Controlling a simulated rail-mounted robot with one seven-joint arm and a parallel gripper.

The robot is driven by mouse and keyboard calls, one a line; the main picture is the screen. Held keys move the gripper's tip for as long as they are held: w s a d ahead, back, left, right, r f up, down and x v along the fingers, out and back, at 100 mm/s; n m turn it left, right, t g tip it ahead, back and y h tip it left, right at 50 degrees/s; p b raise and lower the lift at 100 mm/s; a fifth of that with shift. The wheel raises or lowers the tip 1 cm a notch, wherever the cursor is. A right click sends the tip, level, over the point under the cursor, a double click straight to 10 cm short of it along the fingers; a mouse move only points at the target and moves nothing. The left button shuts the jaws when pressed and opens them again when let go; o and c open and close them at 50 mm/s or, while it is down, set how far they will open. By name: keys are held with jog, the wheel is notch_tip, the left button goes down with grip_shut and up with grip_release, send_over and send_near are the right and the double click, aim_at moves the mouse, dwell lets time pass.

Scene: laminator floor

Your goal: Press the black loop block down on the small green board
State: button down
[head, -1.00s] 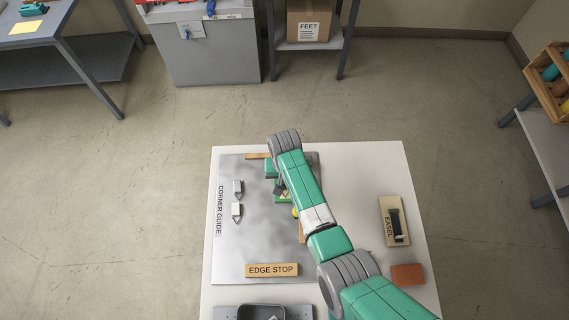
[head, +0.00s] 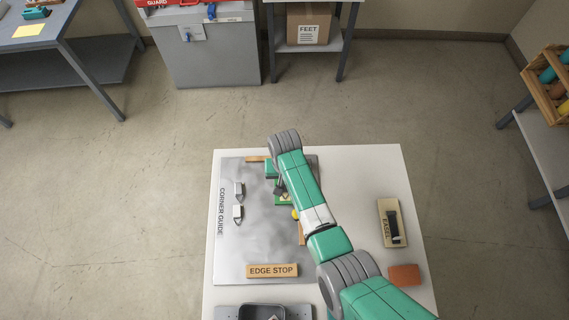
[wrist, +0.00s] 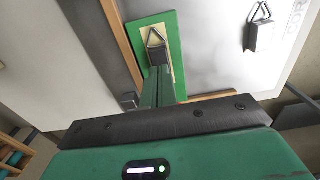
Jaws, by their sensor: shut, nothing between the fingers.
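The small green board (wrist: 171,25) lies on the metal plate (head: 255,235), with a pale patch on it. In the wrist view a dark block with a triangular loop (wrist: 156,42) stands on that patch, right at the tip of my gripper (wrist: 158,70). My gripper is shut with nothing between its fingers. Its fingertips overlap the lower part of the block in the picture; I cannot tell whether they touch it. In the head view my arm hides most of the board (head: 283,200).
Two grey loop blocks (head: 239,190) stand on the plate left of the board. Wooden strips (wrist: 122,40) run along the board's side.

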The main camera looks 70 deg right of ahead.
jog(key=shift+r+p, duration=2.05)
jog(key=shift+r, duration=0.35)
